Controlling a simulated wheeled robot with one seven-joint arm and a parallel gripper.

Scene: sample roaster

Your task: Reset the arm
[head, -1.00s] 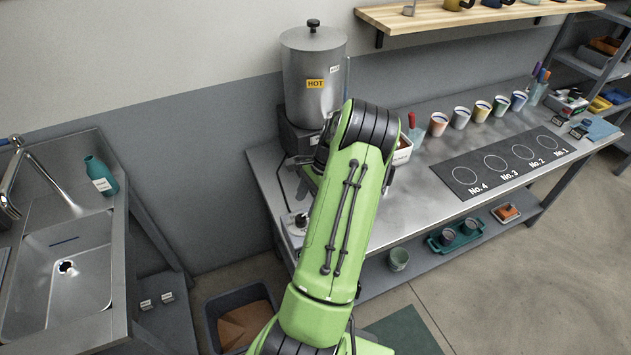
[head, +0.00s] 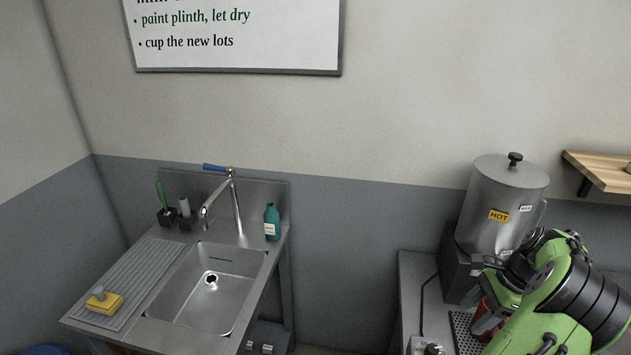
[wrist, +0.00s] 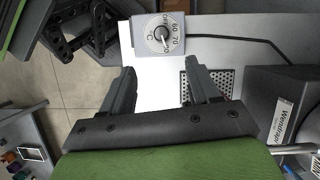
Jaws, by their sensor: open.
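My green arm stands at the lower right of the head view, bent beside the hot water urn (head: 500,210) with its yellow HOT label. My gripper (wrist: 160,90) shows in the wrist view with its two dark fingers spread apart and nothing between them. Beyond the fingers are a bright white surface, a temperature dial (wrist: 163,37) and a perforated drip grate (wrist: 203,88). In the head view the gripper is partly hidden by the arm, close to the front of the urn.
A steel sink (head: 205,285) with a tap (head: 236,205), a teal bottle (head: 271,222) and a yellow sponge (head: 104,302) stands at left. A wooden shelf (head: 605,171) juts from the wall at right.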

